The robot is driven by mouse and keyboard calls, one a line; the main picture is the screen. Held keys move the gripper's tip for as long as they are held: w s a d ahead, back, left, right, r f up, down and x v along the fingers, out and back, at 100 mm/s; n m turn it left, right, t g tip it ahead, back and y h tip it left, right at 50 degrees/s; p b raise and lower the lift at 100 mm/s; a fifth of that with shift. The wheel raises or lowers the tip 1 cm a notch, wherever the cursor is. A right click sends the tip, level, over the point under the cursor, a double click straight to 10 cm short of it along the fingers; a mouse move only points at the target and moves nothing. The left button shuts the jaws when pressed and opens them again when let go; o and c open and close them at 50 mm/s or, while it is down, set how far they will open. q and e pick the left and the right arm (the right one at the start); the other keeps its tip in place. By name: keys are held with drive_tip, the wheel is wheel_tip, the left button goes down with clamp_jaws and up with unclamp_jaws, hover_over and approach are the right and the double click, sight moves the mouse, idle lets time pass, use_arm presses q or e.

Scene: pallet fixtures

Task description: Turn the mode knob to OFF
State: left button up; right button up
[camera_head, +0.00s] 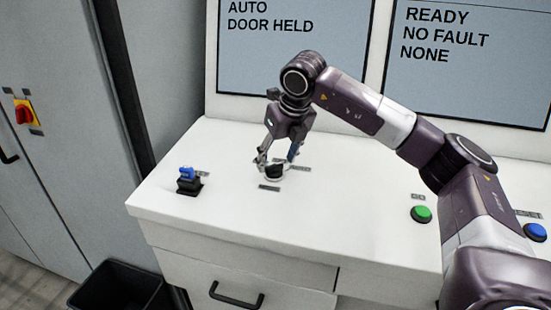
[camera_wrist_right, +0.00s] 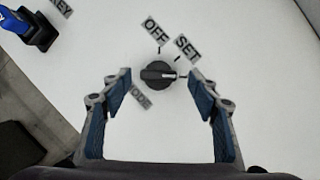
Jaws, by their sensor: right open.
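The mode knob (camera_head: 275,172) is a round black knob on the white console top, below my right gripper (camera_head: 277,163). In the right wrist view the knob (camera_wrist_right: 157,74) has a bar grip whose white mark points right, away from the OFF label (camera_wrist_right: 155,30) and below the SET label (camera_wrist_right: 187,47). My right gripper (camera_wrist_right: 159,85) is open, one blue-padded finger on each side of the knob, with gaps between. The right finger may hide another label. My left gripper is not in view.
A blue key in a black switch (camera_head: 188,186) stands left of the knob. A green button (camera_head: 421,214) and a blue button (camera_head: 535,232) are at the right. Screens (camera_head: 292,45) rise behind. A cabinet with a red switch (camera_head: 24,113) and a black bin (camera_head: 115,289) are left.

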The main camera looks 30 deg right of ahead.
drive_tip(key=shift+x, duration=0.75)
drive_tip(key=shift+a+r, duration=0.1)
drive_tip(key=c, duration=1.2)
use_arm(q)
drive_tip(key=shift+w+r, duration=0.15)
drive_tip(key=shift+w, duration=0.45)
use_arm(e)
drive_tip(key=shift+o, duration=0.2)
